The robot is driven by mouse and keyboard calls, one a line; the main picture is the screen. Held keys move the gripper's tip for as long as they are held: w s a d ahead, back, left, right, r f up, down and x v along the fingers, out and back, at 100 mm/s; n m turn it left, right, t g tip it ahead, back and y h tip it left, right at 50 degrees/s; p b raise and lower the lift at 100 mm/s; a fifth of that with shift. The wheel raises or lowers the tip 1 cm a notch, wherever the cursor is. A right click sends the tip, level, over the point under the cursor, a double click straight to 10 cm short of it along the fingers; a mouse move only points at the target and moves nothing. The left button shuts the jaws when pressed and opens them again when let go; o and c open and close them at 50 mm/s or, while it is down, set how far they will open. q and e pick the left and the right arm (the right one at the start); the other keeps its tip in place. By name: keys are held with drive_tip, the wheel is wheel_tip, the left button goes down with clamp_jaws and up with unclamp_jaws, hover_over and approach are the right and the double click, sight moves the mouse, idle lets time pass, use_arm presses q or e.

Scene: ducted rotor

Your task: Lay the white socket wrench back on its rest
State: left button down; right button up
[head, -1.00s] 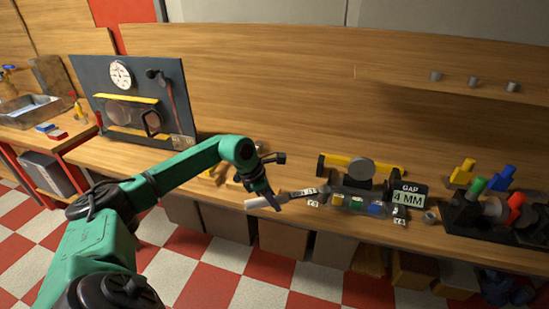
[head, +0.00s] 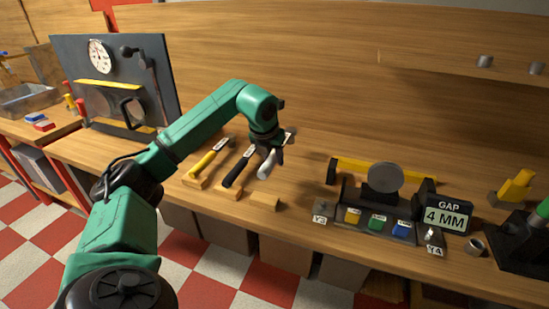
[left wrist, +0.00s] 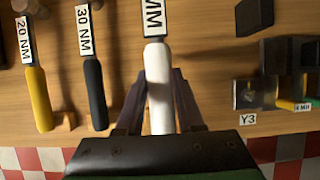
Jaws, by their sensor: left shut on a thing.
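The white socket wrench (head: 266,166) is held in my left gripper (head: 268,148), by its handle. In the left wrist view the white handle (left wrist: 159,95) runs between the two fingers of the left gripper (left wrist: 158,110), and its labelled shaft (left wrist: 154,18) points away, roughly parallel to the other wrenches. A wooden rest block (head: 264,201) with nothing on it stands in front of the white handle, near the bench edge. I cannot tell the wrench's exact height over the bench. My right gripper is not in view.
A black wrench (head: 238,168) marked 30 NM and a yellow wrench (head: 204,163) marked 20 NM lie just left of the white one. To the right stand a fixture with coloured blocks (head: 376,223) and a GAP 4 MM sign (head: 446,215). Bare bench lies between.

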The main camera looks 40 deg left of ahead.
use_arm(q)
drive_tip(key=shift+f, duration=0.3)
wheel_tip(320, 180, down, 5)
drive_tip(key=b, duration=0.4)
drive_tip(key=shift+w+f, duration=0.1)
drive_tip(key=shift+w, duration=0.05)
drive_tip(key=shift+f, duration=0.15)
drive_tip(key=shift+f, duration=0.1)
